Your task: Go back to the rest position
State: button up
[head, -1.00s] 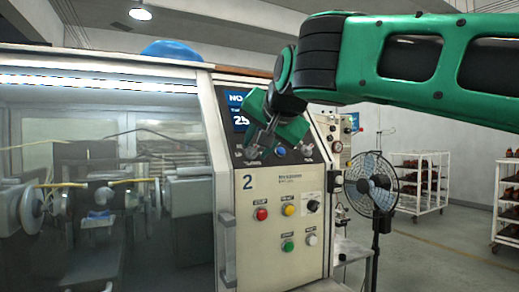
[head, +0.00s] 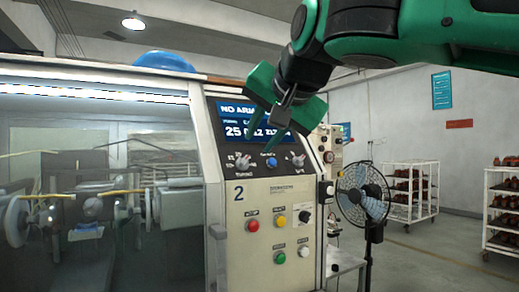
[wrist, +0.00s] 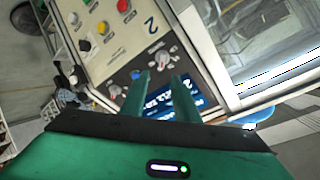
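My green gripper (head: 256,136) hangs from the raised arm in the upper middle of the head view, in front of the machine's display (head: 235,118). In the wrist view, its two fingers (wrist: 160,80) stand apart with nothing between them, so it is open and empty. The control panel (head: 290,203) of machine 2 lies beyond the fingers, with knobs, a blue button (head: 271,162) and coloured push buttons. The gripper looks clear of the panel. Part of the display is hidden behind the fingers.
The machine's glazed door (head: 196,190) fills the left, with winding parts behind it. A blue hard-hat-like object (head: 163,61) lies on top. A standing fan (head: 363,192) is right of the panel. White shelf carts (head: 411,190) stand behind. The floor at right is open.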

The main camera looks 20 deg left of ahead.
jog(key=shift+s+d+r, duration=0.15)
jog(key=shift+s+d, duration=0.05)
dwell(0.4)
jog(key=w+d+f+m+g+h, duration=0.1)
jog(key=w+d+f+h, duration=0.25)
jog(key=d+f, duration=0.6)
jog(key=w+d+f+h, duration=0.2)
jog(key=w+d+f, duration=0.3)
jog(key=d, duration=0.8)
jog(key=s+d+f+m+g+h, duration=0.1)
jog(key=s+d+f+g, duration=0.1)
jog(key=d+f, duration=0.55)
jog(key=s+d+f+m+g+h, duration=0.15)
jog(key=d+f, duration=0.35)
jog(key=d, duration=0.6)
jog(key=s+d+f+g+h, duration=0.1)
jog(key=s+d+f+g, duration=0.2)
jog(key=s+d+f, duration=0.95)
jog(key=s+d+f+m+g, duration=0.1)
jog(key=s+f, duration=0.3)
jog(key=s, duration=0.4)
jog(key=s+d+f+m+g+y, duration=0.1)
jog(key=s+d+f+g, duration=0.1)
jog(key=s+f, duration=0.2)
jog(key=s, duration=0.3)
jog(key=shift+s+d+f+y, duration=0.15)
jog(key=shift+s+f+y, duration=0.1)
jog(key=shift+s+y, duration=0.1)
